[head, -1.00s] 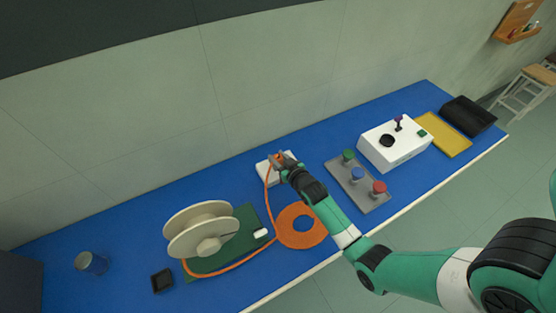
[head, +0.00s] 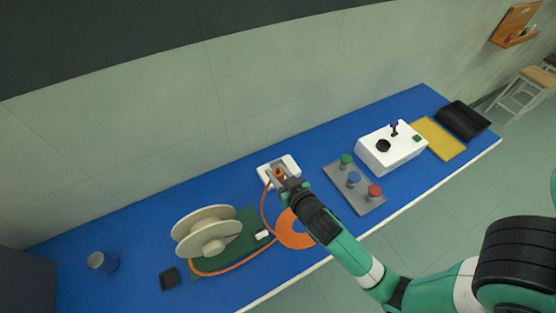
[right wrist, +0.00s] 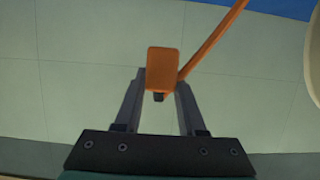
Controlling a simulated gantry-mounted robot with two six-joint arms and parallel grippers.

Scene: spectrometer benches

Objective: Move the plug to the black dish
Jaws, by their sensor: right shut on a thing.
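The orange plug (head: 279,173) is held between the fingers of my right gripper (head: 283,180), in front of the white socket block (head: 292,161) in the head view. In the right wrist view the plug (right wrist: 162,68) sits between the two fingertips, with a short dark part at its lower end. Its orange cable (right wrist: 213,43) runs up and right. The wall fills most of the background there, and the socket block is not seen. The small black dish (head: 169,279) lies empty at the front left, left of the reel. My left gripper is not in view.
A cream cable reel (head: 207,233) stands on a green mat (head: 248,219). An orange cable coil (head: 294,232) lies right of it. A grey button panel (head: 357,186), a white joystick box (head: 391,149) and a metal cup (head: 101,262) are also on the blue bench (head: 130,233).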

